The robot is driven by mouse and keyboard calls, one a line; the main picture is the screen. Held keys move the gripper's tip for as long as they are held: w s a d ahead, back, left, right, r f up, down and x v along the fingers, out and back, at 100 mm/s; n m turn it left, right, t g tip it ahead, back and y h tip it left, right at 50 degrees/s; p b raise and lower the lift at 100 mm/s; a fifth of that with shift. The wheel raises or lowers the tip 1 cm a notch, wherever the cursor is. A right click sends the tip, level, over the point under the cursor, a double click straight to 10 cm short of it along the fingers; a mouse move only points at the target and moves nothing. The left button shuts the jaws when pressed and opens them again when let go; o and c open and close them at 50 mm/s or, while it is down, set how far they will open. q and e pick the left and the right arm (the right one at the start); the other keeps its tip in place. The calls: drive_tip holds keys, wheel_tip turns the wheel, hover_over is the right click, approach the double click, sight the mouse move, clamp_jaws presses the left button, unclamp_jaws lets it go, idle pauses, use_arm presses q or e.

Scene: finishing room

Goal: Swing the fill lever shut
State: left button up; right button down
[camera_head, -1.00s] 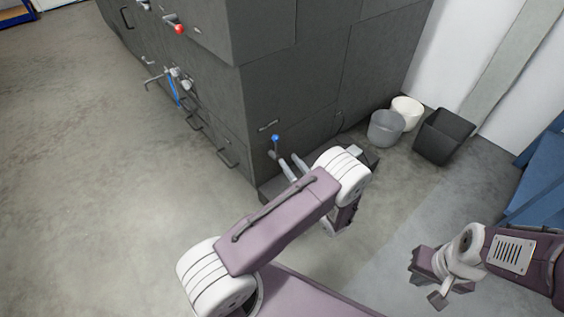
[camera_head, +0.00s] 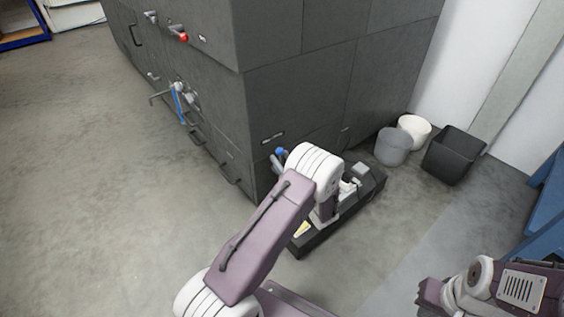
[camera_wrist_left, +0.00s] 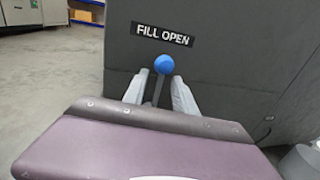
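The fill lever has a round blue knob (camera_wrist_left: 164,64) on a thin dark stalk, seen in the left wrist view under a "FILL OPEN" label (camera_wrist_left: 162,34) on a dark grey panel. My left gripper (camera_wrist_left: 159,77) is open, with one grey finger on each side of the stalk; I cannot tell if either touches it. The knob also shows in the head view (camera_head: 280,151), at the dark cabinet's near corner, just left of my left wrist, which hides most of the gripper. My right gripper (camera_head: 432,293) is at the bottom right, partly cut off, well away from the lever.
The large dark cabinet (camera_head: 290,95) carries a red-knobbed lever (camera_head: 181,37) and a blue-handled fitting (camera_head: 180,105). A low dark unit (camera_head: 345,208) stands on the floor beside it. Grey (camera_head: 392,147), white (camera_head: 417,128) and black (camera_head: 453,156) bins stand right. Floor at left is clear.

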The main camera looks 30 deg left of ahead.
use_arm(q)
clamp_jaws()
idle(1.3)
